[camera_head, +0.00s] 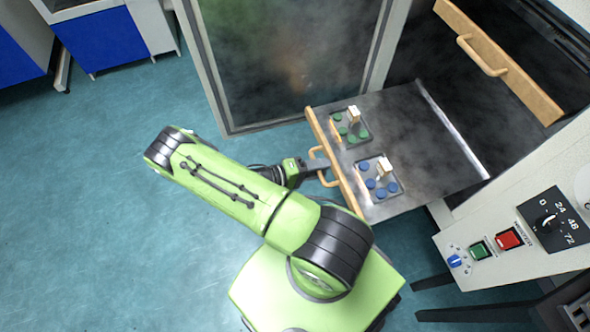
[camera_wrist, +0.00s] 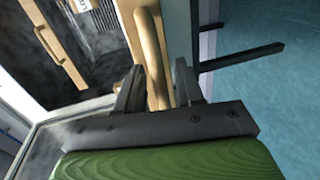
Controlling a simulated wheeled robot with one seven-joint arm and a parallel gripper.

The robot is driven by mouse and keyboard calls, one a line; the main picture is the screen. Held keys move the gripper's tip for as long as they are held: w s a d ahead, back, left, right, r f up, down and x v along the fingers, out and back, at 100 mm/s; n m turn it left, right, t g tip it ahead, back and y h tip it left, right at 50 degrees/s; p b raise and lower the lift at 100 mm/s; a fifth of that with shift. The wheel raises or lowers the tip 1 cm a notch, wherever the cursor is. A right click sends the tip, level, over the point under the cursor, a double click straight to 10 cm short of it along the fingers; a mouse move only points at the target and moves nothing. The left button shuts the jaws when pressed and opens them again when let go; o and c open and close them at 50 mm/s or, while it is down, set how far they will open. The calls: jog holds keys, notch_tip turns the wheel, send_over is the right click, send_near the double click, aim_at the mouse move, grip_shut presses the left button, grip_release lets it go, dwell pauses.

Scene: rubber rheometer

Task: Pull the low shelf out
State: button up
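The low shelf (camera_head: 407,125) is a dark metal tray with a wooden front (camera_head: 335,155), standing well out of the cabinet. Its curved wooden handle (camera_head: 322,165) faces left, towards my arm. My gripper (camera_head: 316,167) is at this handle. In the wrist view my gripper (camera_wrist: 158,82) has its two fingers apart, one on each side of the handle (camera_wrist: 150,45). A gap shows between the handle and the right finger, so the gripper looks open around it. Contact on the left side cannot be made out.
On the shelf sit two small trays, one with green pieces (camera_head: 350,126), one with blue pieces (camera_head: 377,181). An upper wooden front with a handle (camera_head: 482,57) is above right. A glass door (camera_head: 290,60) stands open behind. A control panel (camera_head: 520,232) is at right. The floor at left is clear.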

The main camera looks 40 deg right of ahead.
jog(key=p+v, duration=0.1)
jog(key=v, duration=1.4)
jog(key=shift+w+a+p, duration=0.3)
jog(key=shift+a+p, duration=0.05)
jog(key=shift+r, duration=0.15)
